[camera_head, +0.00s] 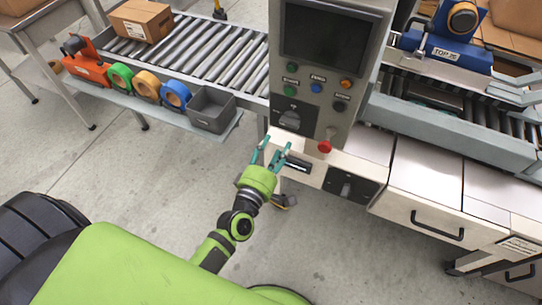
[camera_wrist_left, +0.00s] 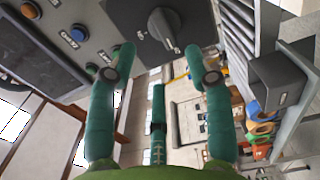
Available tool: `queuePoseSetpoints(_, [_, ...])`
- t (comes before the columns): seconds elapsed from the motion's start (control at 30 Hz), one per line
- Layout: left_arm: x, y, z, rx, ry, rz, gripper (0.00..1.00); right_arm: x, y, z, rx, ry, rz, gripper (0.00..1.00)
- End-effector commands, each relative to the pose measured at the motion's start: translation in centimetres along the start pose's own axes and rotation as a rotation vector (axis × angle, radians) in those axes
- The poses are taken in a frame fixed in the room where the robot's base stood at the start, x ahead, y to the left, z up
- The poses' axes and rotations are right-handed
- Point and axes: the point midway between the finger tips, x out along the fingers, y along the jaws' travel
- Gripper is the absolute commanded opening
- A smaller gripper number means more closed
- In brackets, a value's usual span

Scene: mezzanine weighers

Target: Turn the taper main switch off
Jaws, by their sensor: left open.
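A rotary switch with a grey knob on a dark plate (camera_head: 290,118) sits low on the grey control panel (camera_head: 335,92). In the left wrist view its knob (camera_wrist_left: 162,27) lies just beyond my fingertips. A second rotary switch on a black plate (camera_head: 346,188) is on the pale cabinet front below. I cannot read which one is labelled as the taper main switch. My left gripper (camera_head: 273,153) is open and empty, below the upper switch in the head view. Its green fingers (camera_wrist_left: 160,60) are spread below the knob, with no clear contact. My right gripper is not in view.
The panel carries a dark screen (camera_head: 333,37), several coloured buttons and a red button (camera_head: 325,147). A roller conveyor (camera_head: 213,55) with a carton (camera_head: 142,20) is at left, with tape rolls and a grey bin (camera_head: 211,110) along its edge. Bare floor lies in front.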

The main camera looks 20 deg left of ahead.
Motion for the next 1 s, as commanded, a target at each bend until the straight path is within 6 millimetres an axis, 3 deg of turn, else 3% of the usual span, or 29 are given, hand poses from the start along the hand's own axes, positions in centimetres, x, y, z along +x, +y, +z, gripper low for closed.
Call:
queuePoseSetpoints(0.1, [-1.8, 0.0, 0.0, 0.002, -0.001, 0.000, 0.52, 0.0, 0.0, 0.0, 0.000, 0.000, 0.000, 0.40])
queuePoseSetpoints(0.23, [-2.7, 0.0, 0.0, 0.000, 0.000, 0.001, 0.52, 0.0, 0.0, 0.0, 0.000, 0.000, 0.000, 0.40])
queuePoseSetpoints(0.83, [-2.9, -0.1, 0.0, 0.002, -0.001, -0.001, 0.52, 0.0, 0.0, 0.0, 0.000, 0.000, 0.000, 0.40])
queuePoseSetpoints(0.93, [-3.1, -1.8, 0.2, 0.046, -0.014, -0.038, 0.52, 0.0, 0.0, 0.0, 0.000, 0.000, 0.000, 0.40])
queuePoseSetpoints(1.0, [-3.5, -4.6, 0.6, 0.125, -0.039, -0.099, 0.52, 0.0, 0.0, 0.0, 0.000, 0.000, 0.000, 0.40])
